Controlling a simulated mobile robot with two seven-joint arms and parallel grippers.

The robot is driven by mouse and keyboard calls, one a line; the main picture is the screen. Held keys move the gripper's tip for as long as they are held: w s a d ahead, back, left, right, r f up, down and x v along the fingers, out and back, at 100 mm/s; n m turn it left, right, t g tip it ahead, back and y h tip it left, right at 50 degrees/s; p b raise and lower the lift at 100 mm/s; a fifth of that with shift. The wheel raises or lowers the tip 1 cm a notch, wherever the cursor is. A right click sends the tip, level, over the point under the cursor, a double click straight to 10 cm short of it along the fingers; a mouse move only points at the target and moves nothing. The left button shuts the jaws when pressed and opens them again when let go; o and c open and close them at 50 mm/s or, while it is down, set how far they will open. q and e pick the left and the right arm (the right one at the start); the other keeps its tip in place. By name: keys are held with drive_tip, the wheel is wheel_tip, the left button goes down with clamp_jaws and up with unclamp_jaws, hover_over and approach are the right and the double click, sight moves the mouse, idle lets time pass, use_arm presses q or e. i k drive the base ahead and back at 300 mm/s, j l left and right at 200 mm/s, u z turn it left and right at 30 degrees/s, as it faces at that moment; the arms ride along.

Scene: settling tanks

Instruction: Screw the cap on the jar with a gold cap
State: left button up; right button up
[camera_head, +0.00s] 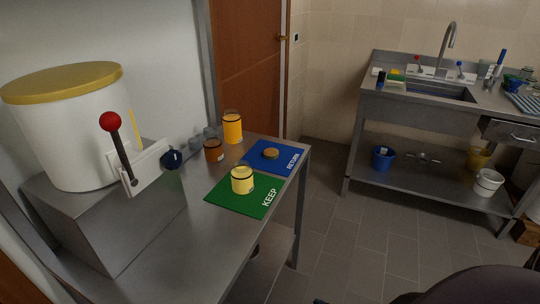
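A round gold cap (270,153) lies flat on the blue RETURN mat (285,169) on the steel table. A squat jar with pale yellow contents (242,181) stands upright on the green KEEP mat (225,196); no gold cap shows on it. A brown jar (213,151) and a taller orange-yellow jar (232,129) stand behind, off the mats. The cap is apart from all these jars. Neither of my grippers shows in the view.
A white tank with a gold lid (75,125) and a red-knobbed lever (110,123) stands on a steel box at the left. The table's front surface (185,245) is clear. A sink bench (425,118) stands across open tiled floor (345,230).

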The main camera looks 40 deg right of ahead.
sight(241, 173)
drive_tip(key=l+u, duration=0.15)
drive_tip(key=l, duration=0.3)
drive_tip(key=k+l+u, duration=0.15)
drive_tip(key=l, duration=0.25)
drive_tip(key=l+u, duration=0.15)
drive_tip(key=l, duration=0.3)
drive_tip(key=k+l+u, duration=0.15)
drive_tip(key=l, duration=0.2)
drive_tip(key=k+l+u, duration=0.1)
drive_tip(key=l, duration=0.3)
drive_tip(key=k+l+u, duration=0.15)
drive_tip(key=l, duration=0.25)
